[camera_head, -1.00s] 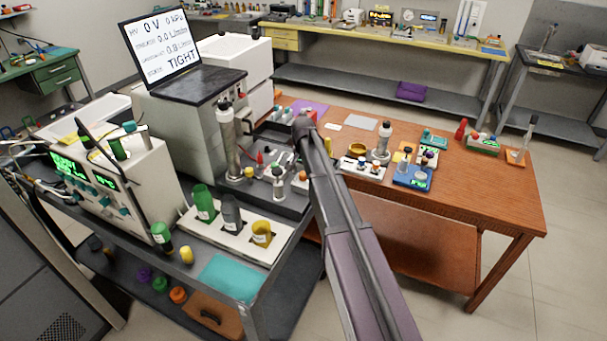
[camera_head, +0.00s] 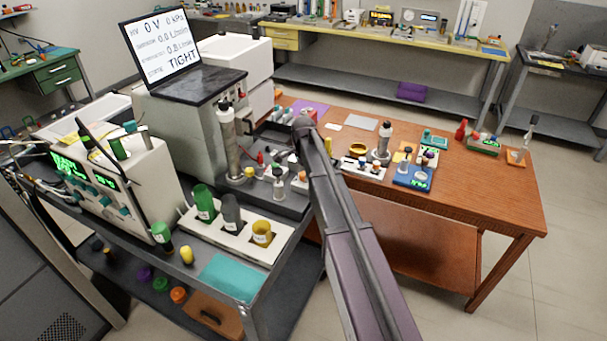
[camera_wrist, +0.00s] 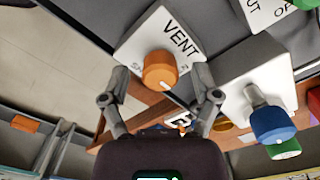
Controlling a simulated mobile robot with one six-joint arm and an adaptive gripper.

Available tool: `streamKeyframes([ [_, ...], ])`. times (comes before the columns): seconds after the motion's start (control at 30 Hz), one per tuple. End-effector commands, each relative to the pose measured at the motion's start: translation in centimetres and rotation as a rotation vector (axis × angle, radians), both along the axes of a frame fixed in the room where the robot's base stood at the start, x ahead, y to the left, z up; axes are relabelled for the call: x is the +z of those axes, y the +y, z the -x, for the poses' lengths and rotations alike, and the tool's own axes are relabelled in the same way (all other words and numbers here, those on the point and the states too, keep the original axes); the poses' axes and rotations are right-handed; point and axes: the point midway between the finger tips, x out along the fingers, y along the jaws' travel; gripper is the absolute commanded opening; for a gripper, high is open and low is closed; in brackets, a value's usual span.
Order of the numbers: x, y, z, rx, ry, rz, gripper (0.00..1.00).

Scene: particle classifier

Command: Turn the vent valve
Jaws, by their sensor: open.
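The vent valve is an orange round knob (camera_wrist: 160,70) on a white plate marked VENT (camera_wrist: 183,38), at the upper middle of the wrist view. A pale mark shows on the knob's face. My gripper (camera_wrist: 163,80) is open, with one finger to the left of the knob and one to the right. Gaps show between both fingers and the knob, so it is not gripped. How deep the fingertips reach along the knob I cannot tell. In the head view my arm hides the gripper.
A blue knob (camera_wrist: 270,122) and a green one stand close to the right finger. Another white plate (camera_wrist: 268,12) is at the upper right. In the head view, bottles and a tall cylinder (camera_head: 229,140) crowd the cart. A wooden table (camera_head: 480,195) with small instruments stands beside it.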

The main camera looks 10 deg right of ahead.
Motion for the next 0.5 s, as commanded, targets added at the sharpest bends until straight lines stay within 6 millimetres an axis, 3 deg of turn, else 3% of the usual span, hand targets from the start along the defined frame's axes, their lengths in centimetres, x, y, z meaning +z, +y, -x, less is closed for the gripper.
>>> streamKeyframes([
  [0.5,0.00,0.00,-0.04,-0.348,0.000,0.000,0.79],
])
